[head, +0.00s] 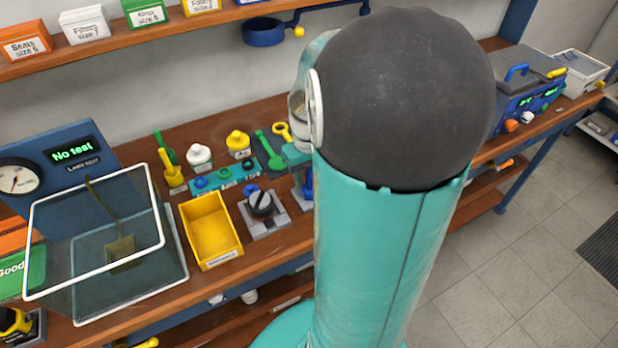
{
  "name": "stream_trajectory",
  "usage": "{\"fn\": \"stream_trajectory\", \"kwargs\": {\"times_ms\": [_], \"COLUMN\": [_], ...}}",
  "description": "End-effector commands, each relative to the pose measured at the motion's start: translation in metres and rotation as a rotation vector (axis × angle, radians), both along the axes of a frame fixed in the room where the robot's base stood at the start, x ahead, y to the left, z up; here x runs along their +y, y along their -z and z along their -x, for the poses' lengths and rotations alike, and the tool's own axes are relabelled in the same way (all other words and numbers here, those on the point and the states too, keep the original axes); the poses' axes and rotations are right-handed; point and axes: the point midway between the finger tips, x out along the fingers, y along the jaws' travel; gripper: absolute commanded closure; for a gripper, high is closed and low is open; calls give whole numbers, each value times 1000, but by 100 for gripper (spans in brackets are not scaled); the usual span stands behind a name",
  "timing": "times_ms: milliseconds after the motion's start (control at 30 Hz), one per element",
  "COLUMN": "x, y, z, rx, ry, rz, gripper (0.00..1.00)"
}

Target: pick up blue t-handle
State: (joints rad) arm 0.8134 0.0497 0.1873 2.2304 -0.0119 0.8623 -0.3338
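My large teal arm with a dark rounded joint fills the middle of the head view and hides much of the bench behind it. Only a small part of my gripper (297,155) shows, at the left edge of the arm, low over the bench. Its fingertips are not clear, so I cannot tell whether it is open or shut. A blue upright piece (307,188), possibly the blue t-handle, shows in part just below it, beside the arm. I cannot tell whether they touch. The rest of this piece is hidden.
A yellow bin (211,230) and a grey fixture with a black knob (262,206) stand left of the arm. Behind them are bottles and a teal rack (225,178). A clear tank (100,240) stands far left, a blue test box (528,85) at right.

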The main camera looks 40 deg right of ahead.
Motion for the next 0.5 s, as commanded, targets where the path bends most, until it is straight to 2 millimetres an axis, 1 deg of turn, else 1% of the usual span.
{"fn": "stream_trajectory", "kwargs": {"times_ms": [67, 200, 267, 500], "x": [0, 0, 0, 0], "y": [0, 0, 0, -1], "z": [0, 0, 0, 0], "rx": [0, 0, 0, -1], "ry": [0, 0, 0, 0], "rz": [0, 0, 0, 1], "gripper": [60, 88, 99, 100]}}
